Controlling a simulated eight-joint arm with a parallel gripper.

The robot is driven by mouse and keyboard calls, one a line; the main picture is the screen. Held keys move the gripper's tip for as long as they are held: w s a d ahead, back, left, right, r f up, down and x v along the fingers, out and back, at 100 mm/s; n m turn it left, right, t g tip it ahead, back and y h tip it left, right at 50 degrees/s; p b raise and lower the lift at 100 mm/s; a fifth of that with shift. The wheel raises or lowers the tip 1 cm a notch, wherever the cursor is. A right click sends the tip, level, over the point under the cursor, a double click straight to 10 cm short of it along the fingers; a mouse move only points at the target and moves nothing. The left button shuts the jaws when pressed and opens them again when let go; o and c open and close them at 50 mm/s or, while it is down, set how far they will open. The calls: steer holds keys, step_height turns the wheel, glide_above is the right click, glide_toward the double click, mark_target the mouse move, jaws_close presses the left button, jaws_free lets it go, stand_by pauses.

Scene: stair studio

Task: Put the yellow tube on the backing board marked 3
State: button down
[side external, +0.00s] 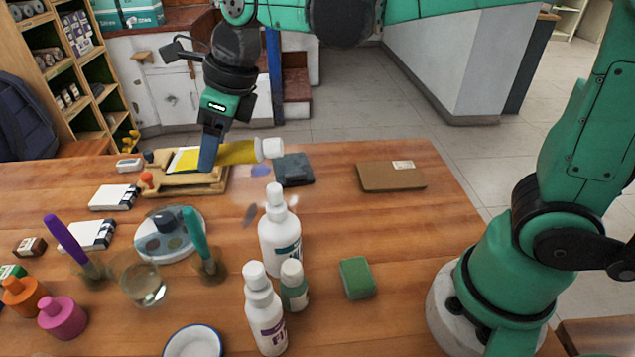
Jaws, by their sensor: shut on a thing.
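The yellow tube (238,152) has a white cap at its right end and lies roughly level. My gripper (207,166) points down and is shut on the tube toward its left part, over a wooden stand (205,188). Whether the tube touches the stand, I cannot tell. A yellow and white patch (184,160) shows left of the fingers; where tube and stand meet there is unclear. A brown board (388,178) with a small white label lies flat at the right of the table; the label's mark is too small to read.
A round palette (168,250) and jars stand at left. The table around the brown board is clear.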

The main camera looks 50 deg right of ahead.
step_height(320, 180, up, 2)
steer(key=shift+r, duration=0.2)
steer(key=shift+d+r, duration=0.1)
steer(key=shift+r, duration=0.15)
steer(key=d+n+g+h, duration=0.4)
steer(key=d+g+h, duration=0.1)
steer(key=d, duration=1.1)
steer(key=s+d+r+n+g+h, duration=0.1)
steer(key=s+d+r+g+h, duration=0.1)
steer(key=s+d+h, duration=0.35)
steer(key=s+d+r+g+h, duration=0.1)
steer(key=s+d+r+h, duration=0.15)
steer(key=d, duration=0.65)
steer(key=h, duration=0.1)
glide_above(379, 167)
step_height(379, 167, down, 20)
steer(key=shift+r, duration=0.25)
steer(key=shift+f, duration=0.1)
steer(key=shift+c, duration=1.1)
jaws_free()
